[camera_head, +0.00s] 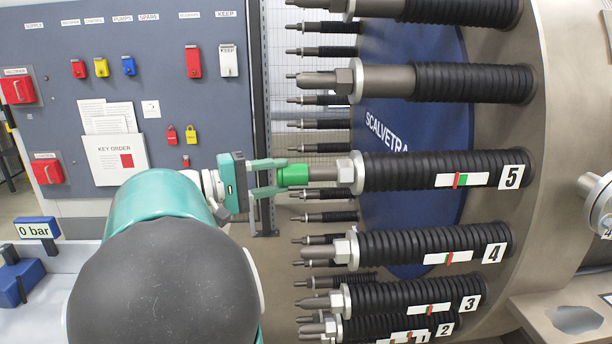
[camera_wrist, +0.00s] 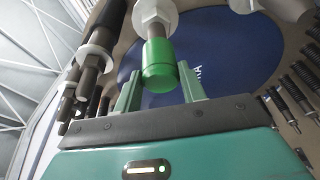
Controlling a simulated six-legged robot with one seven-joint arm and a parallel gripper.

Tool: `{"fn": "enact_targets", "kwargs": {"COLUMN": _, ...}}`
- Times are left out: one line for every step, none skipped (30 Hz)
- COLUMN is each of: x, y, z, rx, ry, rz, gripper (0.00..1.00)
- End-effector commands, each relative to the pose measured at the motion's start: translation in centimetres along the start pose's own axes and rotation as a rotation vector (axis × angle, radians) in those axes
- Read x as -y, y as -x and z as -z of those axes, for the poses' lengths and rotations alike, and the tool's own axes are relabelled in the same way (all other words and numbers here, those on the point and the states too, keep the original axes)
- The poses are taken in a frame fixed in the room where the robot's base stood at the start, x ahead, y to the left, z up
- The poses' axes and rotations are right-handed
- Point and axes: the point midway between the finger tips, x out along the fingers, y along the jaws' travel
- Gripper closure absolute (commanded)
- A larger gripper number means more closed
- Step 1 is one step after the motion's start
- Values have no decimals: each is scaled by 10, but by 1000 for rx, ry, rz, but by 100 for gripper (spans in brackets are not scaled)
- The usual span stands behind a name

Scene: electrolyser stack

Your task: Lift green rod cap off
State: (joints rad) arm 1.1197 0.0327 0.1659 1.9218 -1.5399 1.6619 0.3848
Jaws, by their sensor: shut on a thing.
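The green rod cap (camera_head: 293,175) sits on the end of the metal rod (camera_head: 323,173) that sticks out of the black spring numbered 5 (camera_head: 420,171). My gripper (camera_head: 280,177) reaches it from the left, with its two green fingers along the cap's sides. In the wrist view the cap (camera_wrist: 160,68) shows between the two fingers (camera_wrist: 160,90), below a hex nut (camera_wrist: 155,14). The jaws are shut on the cap. The cap is still in line with the rod, and I see no gap between them.
Spring 4 (camera_head: 430,246) and spring 3 (camera_head: 415,295) lie below, and another spring rod (camera_head: 470,83) lies above. A grey key board (camera_head: 150,60) with padlocks stands behind on the left. A blue box marked 0 bar (camera_head: 37,229) is at lower left.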

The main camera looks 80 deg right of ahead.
Motion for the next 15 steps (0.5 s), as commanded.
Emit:
{"fn": "enact_targets", "kwargs": {"x": 0, "y": 1, "z": 0, "rx": 0, "ry": 0, "rz": 0, "gripper": 87}}
{"fn": "enact_targets", "kwargs": {"x": 0, "y": 2, "z": 1, "rx": 0, "ry": 0, "rz": 0, "gripper": 87}}
{"fn": "enact_targets", "kwargs": {"x": 0, "y": 3, "z": 1, "rx": 0, "ry": 0, "rz": 0, "gripper": 87}}
{"fn": "enact_targets", "kwargs": {"x": 0, "y": 4, "z": 1, "rx": 0, "ry": 0, "rz": 0, "gripper": 87}}
{"fn": "enact_targets", "kwargs": {"x": 0, "y": 4, "z": 2, "rx": 0, "ry": 0, "rz": 0, "gripper": 87}}
{"fn": "enact_targets", "kwargs": {"x": 0, "y": 6, "z": 2, "rx": 0, "ry": 0, "rz": 0, "gripper": 87}}
{"fn": "enact_targets", "kwargs": {"x": 0, "y": 7, "z": 2, "rx": 0, "ry": 0, "rz": 0, "gripper": 87}}
{"fn": "enact_targets", "kwargs": {"x": 0, "y": 8, "z": 3, "rx": 0, "ry": 0, "rz": 0, "gripper": 87}}
{"fn": "enact_targets", "kwargs": {"x": 0, "y": 9, "z": 3, "rx": 0, "ry": 0, "rz": 0, "gripper": 87}}
{"fn": "enact_targets", "kwargs": {"x": 0, "y": 10, "z": 3, "rx": 0, "ry": 0, "rz": 0, "gripper": 87}}
{"fn": "enact_targets", "kwargs": {"x": 0, "y": 12, "z": 4, "rx": -1, "ry": 0, "rz": 0, "gripper": 87}}
{"fn": "enact_targets", "kwargs": {"x": 0, "y": 13, "z": 4, "rx": -1, "ry": 0, "rz": 0, "gripper": 87}}
{"fn": "enact_targets", "kwargs": {"x": 0, "y": 14, "z": 5, "rx": -1, "ry": 0, "rz": 0, "gripper": 87}}
{"fn": "enact_targets", "kwargs": {"x": 0, "y": 15, "z": 5, "rx": -1, "ry": 0, "rz": 0, "gripper": 87}}
{"fn": "enact_targets", "kwargs": {"x": 0, "y": 16, "z": 6, "rx": -1, "ry": 0, "rz": 0, "gripper": 87}}
